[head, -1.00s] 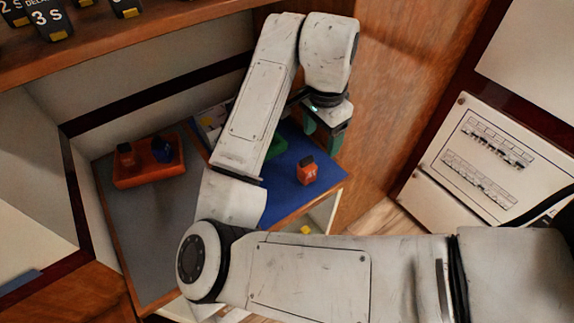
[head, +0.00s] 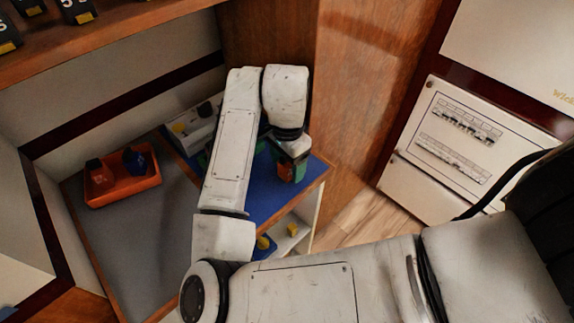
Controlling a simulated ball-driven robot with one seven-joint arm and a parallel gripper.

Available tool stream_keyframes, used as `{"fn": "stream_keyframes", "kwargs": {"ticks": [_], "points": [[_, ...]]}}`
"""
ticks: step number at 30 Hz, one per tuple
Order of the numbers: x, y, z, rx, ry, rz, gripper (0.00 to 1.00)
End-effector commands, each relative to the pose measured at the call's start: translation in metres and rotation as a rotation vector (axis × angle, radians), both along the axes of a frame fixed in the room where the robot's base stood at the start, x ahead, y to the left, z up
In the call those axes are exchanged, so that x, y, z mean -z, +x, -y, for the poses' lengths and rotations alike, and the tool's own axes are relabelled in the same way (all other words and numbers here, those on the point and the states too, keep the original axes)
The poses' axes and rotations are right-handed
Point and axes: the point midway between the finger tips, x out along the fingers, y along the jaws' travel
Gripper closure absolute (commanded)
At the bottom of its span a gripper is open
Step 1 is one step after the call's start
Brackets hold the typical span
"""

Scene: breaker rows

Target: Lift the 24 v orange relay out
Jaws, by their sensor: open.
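My gripper (head: 292,165), with green fingers, points down over the blue mat (head: 262,205) on the counter. An orange relay shows as a small orange patch at the fingers; most of it is hidden, and its marking cannot be read here. The jaws are open around or just in front of it; I cannot tell which. An orange tray (head: 125,196) on the grey counter at the left holds a second orange relay (head: 96,171) and a blue relay (head: 137,158).
A white bin (head: 192,127) with yellow and dark pieces stands behind my arm. Yellow (head: 292,229) and blue pieces lie on a lower shelf. An upper shelf (head: 110,45) with black relays overhangs the back left. A breaker panel (head: 455,145) is at the right.

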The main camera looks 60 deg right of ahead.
Motion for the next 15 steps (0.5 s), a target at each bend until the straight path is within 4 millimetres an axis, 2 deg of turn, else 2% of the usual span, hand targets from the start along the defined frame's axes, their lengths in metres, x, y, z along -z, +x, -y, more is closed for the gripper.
{"fn": "stream_keyframes", "kwargs": {"ticks": [4, 11, 15], "points": [[0.0122, -0.0001, -0.0004, -0.002, 0.000, -0.001, 0.32], [0.0135, 0.0000, -0.0001, -0.001, 0.000, 0.000, 0.32], [0.0133, 0.0000, -0.0001, -0.001, 0.000, 0.000, 0.44]]}}
